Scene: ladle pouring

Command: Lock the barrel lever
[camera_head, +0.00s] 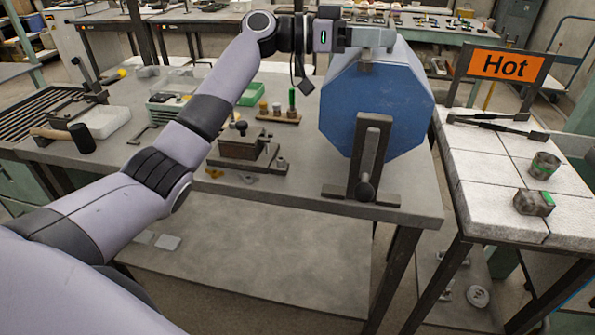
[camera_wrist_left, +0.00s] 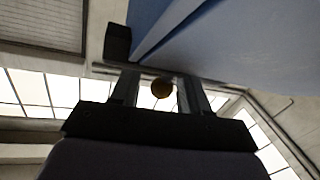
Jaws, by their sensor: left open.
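The blue faceted barrel (camera_head: 380,100) sits in a dark metal stand (camera_head: 372,140) at the right end of the workbench. A dark rounded knob (camera_head: 366,189) shows low on the front of the stand. My left gripper (camera_head: 372,40) is at the top of the barrel, with its arm reaching in from the left. In the left wrist view my left gripper (camera_wrist_left: 158,92) is open, and a small round brown knob end (camera_wrist_left: 162,88) shows between its fingers. I cannot tell whether the fingers touch it. The barrel (camera_wrist_left: 235,40) fills the upper right there. My right gripper is out of view.
The workbench (camera_head: 300,195) carries a small vise (camera_head: 248,148), a green tray (camera_head: 250,93) and a mallet (camera_head: 75,136). To the right, a white-topped table (camera_head: 480,195) holds a "Hot" sign (camera_head: 505,65), tongs and small metal pieces. The barrel stands near the bench's right edge.

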